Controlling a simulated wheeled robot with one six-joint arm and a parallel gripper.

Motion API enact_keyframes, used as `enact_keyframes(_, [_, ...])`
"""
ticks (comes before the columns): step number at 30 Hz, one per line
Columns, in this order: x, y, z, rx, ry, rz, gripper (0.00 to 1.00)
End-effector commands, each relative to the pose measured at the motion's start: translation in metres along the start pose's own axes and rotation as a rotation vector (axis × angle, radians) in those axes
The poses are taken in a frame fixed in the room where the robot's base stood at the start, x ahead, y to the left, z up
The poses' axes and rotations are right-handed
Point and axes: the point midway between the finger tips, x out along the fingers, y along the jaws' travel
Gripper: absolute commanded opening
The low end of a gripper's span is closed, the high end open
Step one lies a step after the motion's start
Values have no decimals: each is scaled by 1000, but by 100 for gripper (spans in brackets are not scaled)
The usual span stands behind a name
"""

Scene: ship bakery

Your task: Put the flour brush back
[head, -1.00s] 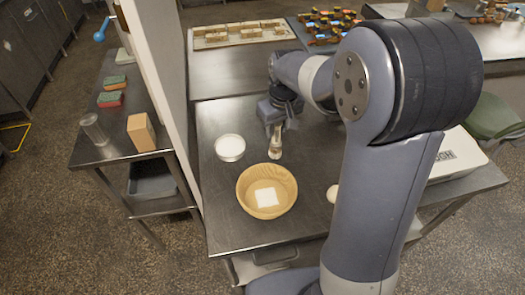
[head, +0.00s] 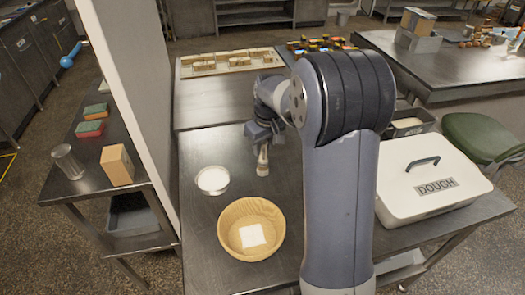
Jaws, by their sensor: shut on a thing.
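My gripper (head: 260,142) points down over the metal table (head: 189,249), behind the wooden bowl. It is shut on the flour brush (head: 262,160), a small pale brush hanging below the jaws. I cannot tell whether the brush tip touches the table. The brush is to the right of a small round metal bowl of white powder (head: 212,180). The round wooden bowl (head: 228,238), with a white square inside, stands in front of them.
A white box labelled DOUGH (head: 425,198) stands on the right, beside a green stool (head: 481,140). A board of dough pieces (head: 184,72) lies at the back. A white wall panel (head: 130,75) separates the left side table, which holds sponges, a metal cup and a wooden block (head: 116,165).

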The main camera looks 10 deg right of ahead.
Motion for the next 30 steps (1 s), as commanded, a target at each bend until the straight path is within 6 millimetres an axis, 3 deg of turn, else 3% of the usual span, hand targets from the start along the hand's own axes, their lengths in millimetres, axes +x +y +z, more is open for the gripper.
enact_keyframes(5, [20, 0, 3, 0, -1, -1, 6])
enact_keyframes(17, [27, 0, 4, 0, 0, 0, 6])
enact_keyframes(18, [25, 0, 4, 0, 0, 0, 32])
enact_keyframes(25, [25, 0, 4, 0, 0, 0, 50])
enact_keyframes(30, [25, 0, 4, 0, 0, 0, 50])
